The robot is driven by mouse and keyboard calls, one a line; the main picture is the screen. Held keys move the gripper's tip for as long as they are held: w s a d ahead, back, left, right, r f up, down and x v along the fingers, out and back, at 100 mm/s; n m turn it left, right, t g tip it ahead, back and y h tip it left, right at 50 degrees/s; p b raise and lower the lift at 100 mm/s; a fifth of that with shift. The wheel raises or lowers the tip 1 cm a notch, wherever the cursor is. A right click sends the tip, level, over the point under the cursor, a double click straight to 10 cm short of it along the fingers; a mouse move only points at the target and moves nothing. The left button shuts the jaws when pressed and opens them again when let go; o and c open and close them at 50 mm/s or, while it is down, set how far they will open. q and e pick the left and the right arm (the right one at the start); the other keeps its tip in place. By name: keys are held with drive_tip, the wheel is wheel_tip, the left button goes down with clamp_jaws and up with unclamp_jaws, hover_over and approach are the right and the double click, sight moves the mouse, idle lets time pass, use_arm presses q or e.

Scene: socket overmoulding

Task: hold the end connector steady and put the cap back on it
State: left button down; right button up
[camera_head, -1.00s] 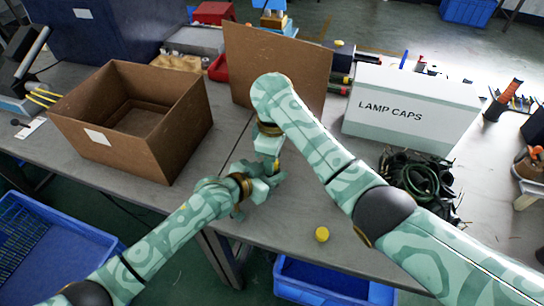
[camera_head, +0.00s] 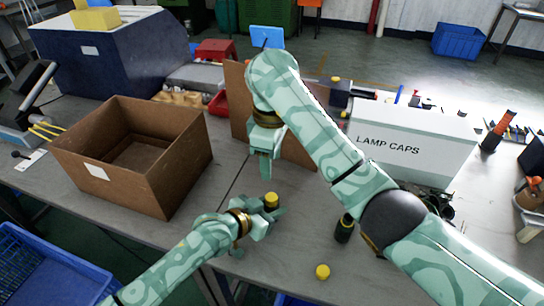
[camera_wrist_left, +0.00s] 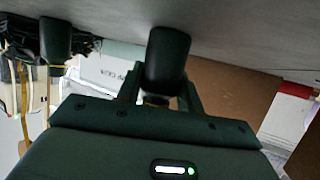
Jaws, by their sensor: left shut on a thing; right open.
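My left gripper (camera_head: 266,219) is shut on the end connector, a dark cylinder that shows between the fingers in the left wrist view (camera_wrist_left: 167,58). A yellow cap (camera_head: 271,200) sits at the top of the held connector in the head view. Whether it is fully seated cannot be told. My right gripper (camera_head: 265,168) is open and empty, pointing down just above and behind the cap, apart from it. A second yellow cap (camera_head: 322,271) lies loose near the table's front edge. Another dark cylinder (camera_head: 345,229) stands upright right of my left gripper, also in the wrist view (camera_wrist_left: 56,40).
An open cardboard box (camera_head: 190,175) stands at the left. A white box marked LAMP CAPS (camera_head: 400,150) stands at the right, with a brown panel (camera_head: 238,105) behind my right arm. A blue crate (camera_head: 40,270) is below the left table edge. The front middle table is mostly clear.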

drive_tip(key=shift+s+d+r, duration=0.1)
drive_tip(key=shift+r, duration=0.05)
use_arm(q)
drive_tip(key=c, duration=0.8)
unclamp_jaws()
drive_tip(key=shift+c, duration=0.2)
drive_tip(key=shift+s+a+r, duration=0.15)
drive_tip(key=shift+s+a, duration=0.05)
drive_tip(key=shift+a, duration=0.05)
drive_tip(key=p+v, duration=0.5)
drive_tip(key=v, duration=1)
drive_tip(key=shift+s+a+p, duration=0.25)
drive_tip(key=shift+s+p, duration=0.05)
drive_tip(key=shift+p, duration=0.1)
use_arm(e)
wheel_tip(320, 180, up, 8)
drive_tip(key=shift+s, duration=0.3)
